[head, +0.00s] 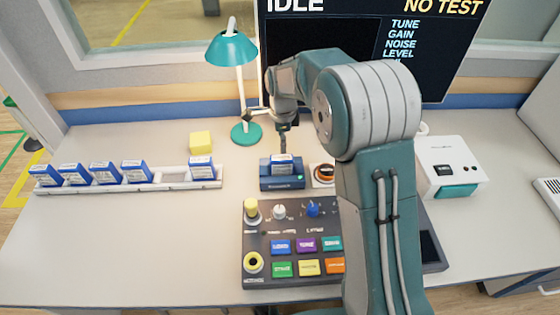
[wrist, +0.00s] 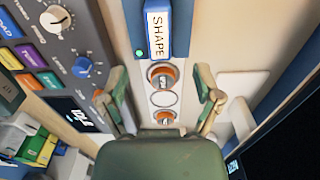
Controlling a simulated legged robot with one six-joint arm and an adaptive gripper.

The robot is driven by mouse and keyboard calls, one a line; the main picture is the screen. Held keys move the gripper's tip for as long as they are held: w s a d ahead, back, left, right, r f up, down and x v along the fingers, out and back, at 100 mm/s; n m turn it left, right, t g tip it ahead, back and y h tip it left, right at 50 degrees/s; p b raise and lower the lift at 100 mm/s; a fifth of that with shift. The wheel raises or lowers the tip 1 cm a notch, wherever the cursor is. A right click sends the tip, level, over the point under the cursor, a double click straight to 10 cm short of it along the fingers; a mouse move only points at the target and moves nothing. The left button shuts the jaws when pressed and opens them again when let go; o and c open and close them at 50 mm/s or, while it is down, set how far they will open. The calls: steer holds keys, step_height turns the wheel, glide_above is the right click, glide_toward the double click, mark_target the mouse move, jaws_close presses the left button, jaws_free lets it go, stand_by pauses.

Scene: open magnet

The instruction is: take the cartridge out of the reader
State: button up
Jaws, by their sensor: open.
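The blue cartridge with a white label (head: 282,163) stands in the slot of the dark blue reader (head: 282,183), in the middle of the desk. In the wrist view the cartridge (wrist: 158,28) is at the top edge, its label reading SHAPE, with a green light beside it. My gripper (head: 284,140) is above and behind the reader in the head view, its fingers hard to make out. In the wrist view my gripper (wrist: 160,80) is open and empty, its two fingers wide apart. The cartridge lies beyond the fingertips, roughly centred between them, and no contact shows.
A white rack (head: 128,181) with several blue cartridges is at the left. A yellow block (head: 201,142) and teal lamp (head: 245,132) stand behind. An orange-ringed round fitting (head: 323,174) is right of the reader. A button console (head: 262,223) is in front. A white device (head: 450,165) stands right.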

mark_target(282, 157)
step_height(282, 157, down, 10)
steer(key=shift+a+r, duration=0.15)
jaws_close()
stand_by(0.3)
